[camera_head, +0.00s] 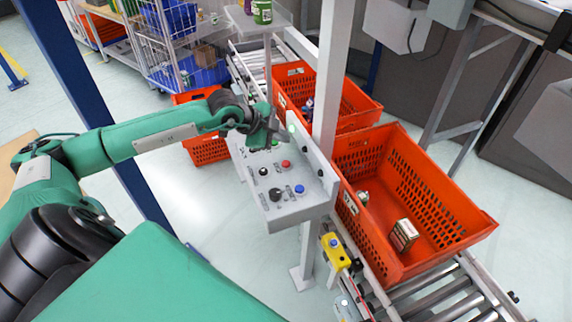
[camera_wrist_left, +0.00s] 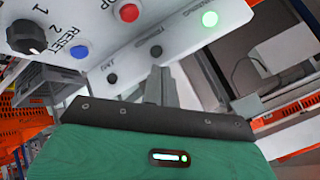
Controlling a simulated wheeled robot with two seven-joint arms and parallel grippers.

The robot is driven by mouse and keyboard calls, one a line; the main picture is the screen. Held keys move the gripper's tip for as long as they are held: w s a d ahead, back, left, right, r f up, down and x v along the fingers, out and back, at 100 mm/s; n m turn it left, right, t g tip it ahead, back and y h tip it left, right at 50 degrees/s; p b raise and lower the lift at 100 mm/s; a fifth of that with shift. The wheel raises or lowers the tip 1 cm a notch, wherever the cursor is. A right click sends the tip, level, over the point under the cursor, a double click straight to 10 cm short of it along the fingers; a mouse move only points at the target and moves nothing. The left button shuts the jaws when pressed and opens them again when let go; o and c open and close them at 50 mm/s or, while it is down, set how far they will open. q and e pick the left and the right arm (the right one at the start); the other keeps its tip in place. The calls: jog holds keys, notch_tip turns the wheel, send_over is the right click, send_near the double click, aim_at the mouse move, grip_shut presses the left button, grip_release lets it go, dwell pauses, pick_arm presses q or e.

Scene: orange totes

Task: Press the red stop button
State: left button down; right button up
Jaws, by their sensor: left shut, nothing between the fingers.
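The red button (camera_head: 286,164) sits on the sloped face of the grey control panel (camera_head: 262,207). It also shows at the top of the left wrist view (camera_wrist_left: 129,12). My left gripper (camera_head: 266,137) is over the far part of the panel, beyond the red button in the head view. Its fingers are shut and empty, and they point toward the panel in the left wrist view (camera_wrist_left: 160,82). I cannot tell whether the fingertips touch the panel. The red button is clear of the fingers. My right gripper is not in view.
The panel carries a blue button (camera_head: 299,188), a black knob (camera_head: 275,194) and a lit green lamp (camera_wrist_left: 210,18). A grey post (camera_head: 331,80) rises beside it. Orange totes (camera_head: 400,190) stand on the roller conveyor (camera_head: 440,295) to the right. A yellow box with a blue button (camera_head: 335,252) is below.

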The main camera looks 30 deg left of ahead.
pick_arm(q)
jog(key=b, duration=0.3)
send_over(282, 164)
notch_tip(282, 164, down, 6)
jog(key=shift+d+r, duration=0.1)
jog(key=shift+r, duration=0.15)
jog(key=shift+f+b, duration=0.3)
jog(key=shift+f, duration=0.15)
dwell(0.7)
dwell(0.5)
jog(key=shift+f+b, duration=0.4)
jog(key=shift+b, duration=0.05)
